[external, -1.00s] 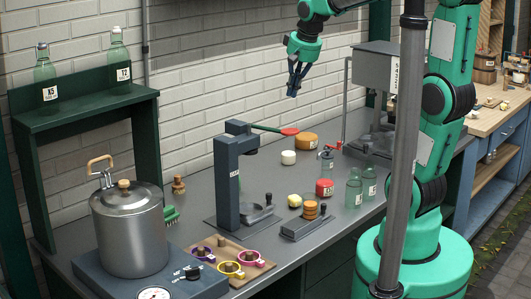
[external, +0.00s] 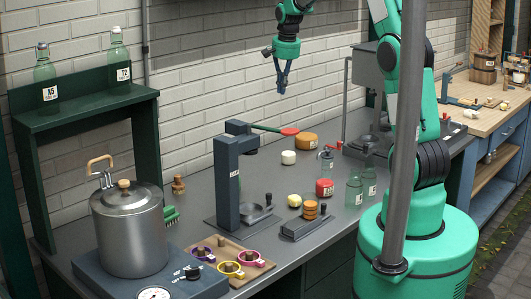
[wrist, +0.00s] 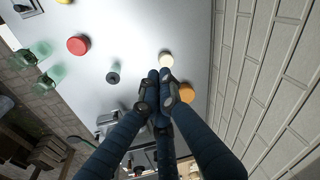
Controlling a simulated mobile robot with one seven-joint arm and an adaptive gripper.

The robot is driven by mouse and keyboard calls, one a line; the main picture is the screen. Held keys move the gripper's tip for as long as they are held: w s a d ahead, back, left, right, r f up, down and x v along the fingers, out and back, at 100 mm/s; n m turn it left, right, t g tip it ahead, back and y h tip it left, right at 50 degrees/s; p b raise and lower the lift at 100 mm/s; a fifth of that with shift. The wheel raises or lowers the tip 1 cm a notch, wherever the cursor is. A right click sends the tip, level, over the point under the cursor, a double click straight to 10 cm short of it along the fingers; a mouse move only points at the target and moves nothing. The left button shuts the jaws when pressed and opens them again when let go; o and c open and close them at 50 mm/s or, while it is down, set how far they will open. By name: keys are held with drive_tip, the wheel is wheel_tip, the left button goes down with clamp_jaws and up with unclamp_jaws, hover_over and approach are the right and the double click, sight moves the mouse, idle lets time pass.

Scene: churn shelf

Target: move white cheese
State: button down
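The white cheese (external: 288,157), a small pale round piece, sits on the grey counter near the wall, left of a larger orange cheese wheel (external: 307,140). In the wrist view the white cheese (wrist: 166,59) shows just beyond my fingertips, uncovered. My gripper (external: 282,91) points down, high above the counter and apart from the cheese. In the wrist view my gripper's fingers (wrist: 162,74) come together at the tips with nothing between them. The orange wheel (wrist: 187,93) shows partly behind the right finger.
A dark press (external: 228,180) with a red-tipped green lever stands left of the white cheese. A small jar (external: 327,160), a red cheese (external: 324,187), a yellowish piece (external: 295,200) and green bottles (external: 354,192) stand toward the front. A grey metal apparatus (external: 378,68) is at the right.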

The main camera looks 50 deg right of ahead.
drive_tip(key=w+d+f+m+g+p, duration=0.1)
drive_tip(key=w+d+f+m+p, duration=0.4)
drive_tip(key=d+f, duration=0.6)
drive_tip(key=m+p, duration=0.1)
drive_tip(key=p, duration=0.2)
hover_over(297, 158)
drive_tip(key=d, duration=0.3)
wheel_tip(297, 158, down, 11)
drive_tip(key=shift+r+g+y, duration=0.1)
drive_tip(key=shift+g+y, duration=0.2)
drive_tip(key=shift+g, duration=0.1)
wheel_tip(297, 158, down, 10)
drive_tip(key=shift+r, duration=0.1)
drive_tip(key=a+p, duration=0.1)
drive_tip(key=a, duration=0.2)
drive_tip(key=shift+a, duration=0.45)
drive_tip(key=shift+a, duration=0.15)
